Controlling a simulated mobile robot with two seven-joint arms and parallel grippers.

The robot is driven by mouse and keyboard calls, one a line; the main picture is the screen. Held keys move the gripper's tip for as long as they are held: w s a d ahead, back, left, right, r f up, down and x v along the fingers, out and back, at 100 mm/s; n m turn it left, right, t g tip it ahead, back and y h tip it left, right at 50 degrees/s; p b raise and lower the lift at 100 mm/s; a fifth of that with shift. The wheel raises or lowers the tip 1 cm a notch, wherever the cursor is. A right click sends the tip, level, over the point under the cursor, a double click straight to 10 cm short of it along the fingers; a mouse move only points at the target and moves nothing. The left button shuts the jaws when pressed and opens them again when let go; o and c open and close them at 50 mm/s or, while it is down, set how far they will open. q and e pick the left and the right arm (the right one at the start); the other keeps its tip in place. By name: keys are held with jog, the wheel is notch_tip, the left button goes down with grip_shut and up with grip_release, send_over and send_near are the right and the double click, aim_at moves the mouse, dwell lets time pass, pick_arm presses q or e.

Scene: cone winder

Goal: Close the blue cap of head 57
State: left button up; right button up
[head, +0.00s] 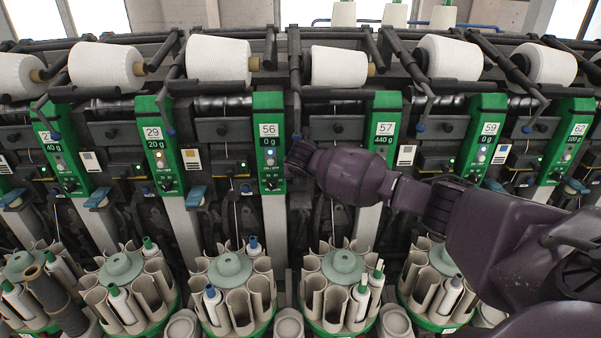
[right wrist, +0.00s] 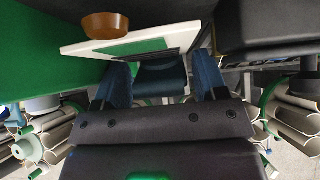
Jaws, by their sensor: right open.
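The head 57 panel (head: 385,128) is green, with a "57" label and a "440 g" display. My right arm crosses in front of its lower part. My right gripper (head: 298,160) is at the arm's left end, between panels 56 and 57; its fingers cannot be made out there. In the right wrist view my right gripper (right wrist: 162,66) is open, with one blue finger on each side. A dark blue cap (right wrist: 160,85) shows between the fingers, below a white and green plate. Whether they touch it cannot be told. In the head view this cap is hidden. My left gripper is out of view.
The head 56 panel (head: 269,140) stands just left of my right gripper. Neighbouring heads have blue caps, such as one (head: 195,196) left of panel 56. White yarn cones (head: 338,66) line the top. Round bobbin magazines (head: 340,290) stand below. A brown knob (right wrist: 105,25) is close by.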

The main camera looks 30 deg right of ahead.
jog(key=shift+w+f, duration=0.1)
jog(key=shift+d, duration=0.1)
jog(key=c, duration=0.9)
jog(key=shift+c, duration=0.2)
